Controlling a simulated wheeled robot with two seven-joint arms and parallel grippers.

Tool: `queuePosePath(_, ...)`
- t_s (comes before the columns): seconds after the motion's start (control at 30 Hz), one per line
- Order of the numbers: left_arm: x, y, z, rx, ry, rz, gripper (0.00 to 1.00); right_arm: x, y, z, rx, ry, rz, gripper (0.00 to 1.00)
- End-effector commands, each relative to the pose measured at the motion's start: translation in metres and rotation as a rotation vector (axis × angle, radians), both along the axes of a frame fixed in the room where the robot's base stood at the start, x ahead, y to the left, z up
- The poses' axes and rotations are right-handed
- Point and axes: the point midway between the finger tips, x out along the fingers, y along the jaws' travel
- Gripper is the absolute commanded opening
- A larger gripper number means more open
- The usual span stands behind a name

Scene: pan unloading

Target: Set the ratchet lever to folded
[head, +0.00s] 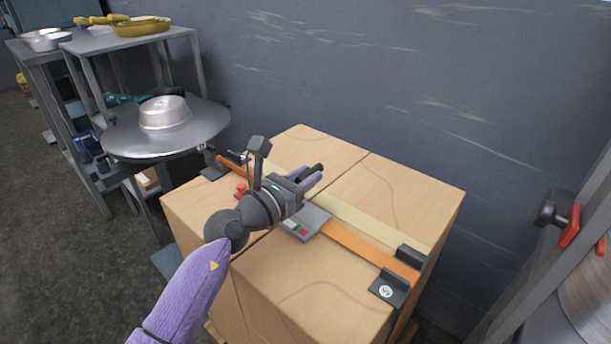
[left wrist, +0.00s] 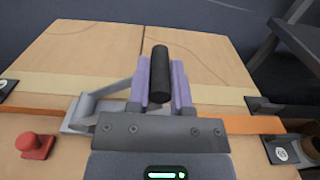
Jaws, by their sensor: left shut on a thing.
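My left gripper (head: 312,175) comes in over the strapped boxes. In the left wrist view, its two purple fingers (left wrist: 161,88) are shut on the black handle (left wrist: 159,72) of the ratchet lever, one finger on each side. In the head view the black tip of the lever (head: 318,168) shows just past the fingers. The grey ratchet body (head: 305,222), with green and red marks, sits on the orange strap (head: 360,249). My gripper hides much of the lever, so I cannot tell its exact angle. My right gripper is out of view.
The cardboard boxes (head: 330,300) have black corner guards (head: 388,287) under the strap and a red knob (left wrist: 35,145) on top. A round metal table (head: 120,135) with a silver pan (head: 165,113) stands at left. A wall is close behind.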

Motion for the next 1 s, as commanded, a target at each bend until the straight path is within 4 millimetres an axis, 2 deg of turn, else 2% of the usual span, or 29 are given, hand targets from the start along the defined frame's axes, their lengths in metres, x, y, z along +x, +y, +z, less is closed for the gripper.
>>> queuePosePath(0.37, 0.000, 0.000, 0.000, -0.001, 0.001, 0.000, 0.00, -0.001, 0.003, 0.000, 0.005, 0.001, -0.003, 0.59)
queuePosePath(0.8, 0.000, 0.000, 0.000, 0.001, -0.001, 0.000, 0.00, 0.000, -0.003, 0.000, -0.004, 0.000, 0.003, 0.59)
queuePosePath(0.87, -0.001, -0.002, -0.004, 0.025, -0.015, -0.001, 0.00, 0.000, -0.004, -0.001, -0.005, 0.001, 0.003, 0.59)
queuePosePath(1.0, -0.008, -0.011, -0.026, 0.178, -0.124, -0.001, 0.00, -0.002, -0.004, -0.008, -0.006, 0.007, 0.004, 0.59)
